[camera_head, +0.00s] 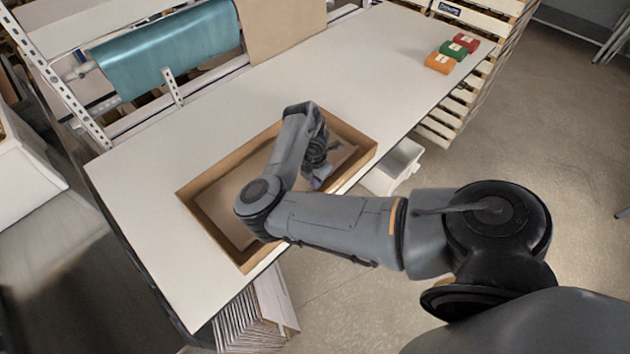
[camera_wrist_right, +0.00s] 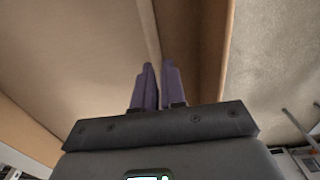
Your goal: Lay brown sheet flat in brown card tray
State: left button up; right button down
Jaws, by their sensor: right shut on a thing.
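The brown card tray (camera_head: 347,128) sits on the white table, open side up. The brown sheet (camera_head: 216,203) is inside it, partly hidden behind my right arm. In the right wrist view the sheet (camera_wrist_right: 75,55) spreads broad and tan on the left, with its pale edge running down between my fingers. A tray wall (camera_wrist_right: 208,45) rises just right of them. My right gripper (camera_head: 318,182) is inside the tray near its right end. Its purple fingers (camera_wrist_right: 158,85) are shut on the sheet's edge. Whether the sheet lies fully flat cannot be told. My left gripper is not in view.
A teal roll (camera_head: 165,55) on a rack and a brown panel (camera_head: 280,25) stand along the back edge. Red, green and orange blocks (camera_head: 439,63) sit at the far right. The white table (camera_head: 385,75) is clear around the tray. A white bin (camera_head: 395,168) stands below the front edge.

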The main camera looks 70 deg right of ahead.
jog(key=c, duration=1.1)
grip_release()
